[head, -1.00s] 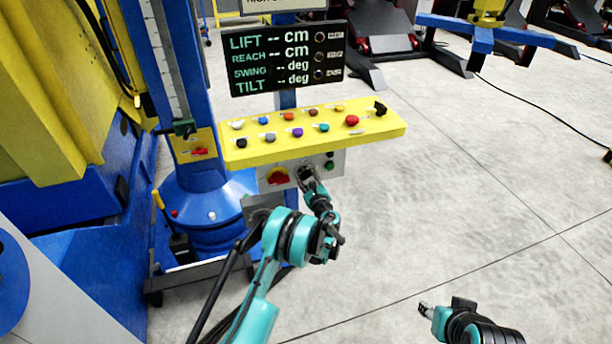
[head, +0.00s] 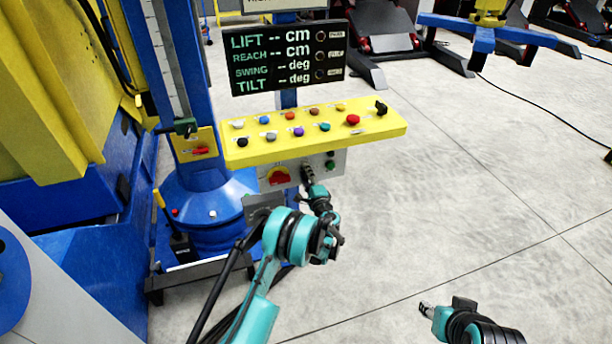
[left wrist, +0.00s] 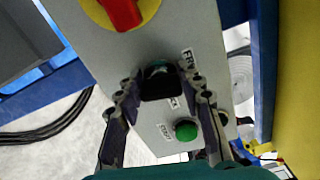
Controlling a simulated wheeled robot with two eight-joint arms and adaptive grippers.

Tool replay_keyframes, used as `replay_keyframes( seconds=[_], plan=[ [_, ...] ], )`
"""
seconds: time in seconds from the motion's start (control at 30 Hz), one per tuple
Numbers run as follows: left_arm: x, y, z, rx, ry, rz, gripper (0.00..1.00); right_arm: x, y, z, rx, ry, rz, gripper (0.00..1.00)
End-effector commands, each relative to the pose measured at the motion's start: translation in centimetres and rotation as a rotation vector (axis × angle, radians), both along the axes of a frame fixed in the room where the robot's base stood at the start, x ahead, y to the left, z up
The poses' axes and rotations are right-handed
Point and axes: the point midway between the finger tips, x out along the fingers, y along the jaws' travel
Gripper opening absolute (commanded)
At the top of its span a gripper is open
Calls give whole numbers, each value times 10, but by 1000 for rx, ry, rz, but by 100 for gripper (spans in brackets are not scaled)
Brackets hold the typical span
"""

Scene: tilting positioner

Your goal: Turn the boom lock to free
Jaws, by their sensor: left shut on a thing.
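The black selector knob (left wrist: 160,84) sits on the face of a grey control box (left wrist: 90,45), beside a small label that seems to begin with "FR". My left gripper (left wrist: 163,92) is shut on this knob, one finger on each side. In the head view my left gripper (head: 308,174) reaches the front of the box (head: 262,187) below the yellow panel; there it hides most of the knob. The knob's exact pointing direction is not clear. My right gripper (head: 426,309) hangs over bare floor at the lower right, touching nothing; its jaws are too small to read.
A red switch on a yellow disc (head: 278,176) is left of my left gripper, and a green button (left wrist: 185,130) is close by. The yellow button panel (head: 380,129) overhangs the box. A display (head: 289,57) stands above.

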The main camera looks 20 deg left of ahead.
Motion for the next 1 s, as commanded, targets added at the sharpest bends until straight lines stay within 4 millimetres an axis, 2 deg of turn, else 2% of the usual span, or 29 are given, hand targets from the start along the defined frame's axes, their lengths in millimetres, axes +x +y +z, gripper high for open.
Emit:
replay_keyframes(
  seconds=[0.4,0.93,0.97,1.0],
  plan=[
    [-1,0,-2,-150,-101,1,8,0,0,0,0,0,0,40],
    [-1,0,-2,-171,-113,1,8,0,0,0,0,0,0,40],
    [-1,0,-2,-171,-113,1,40,0,0,0,0,0,0,40],
    [-1,0,-2,-171,-113,1,50,0,0,0,0,0,0,40]
  ],
)
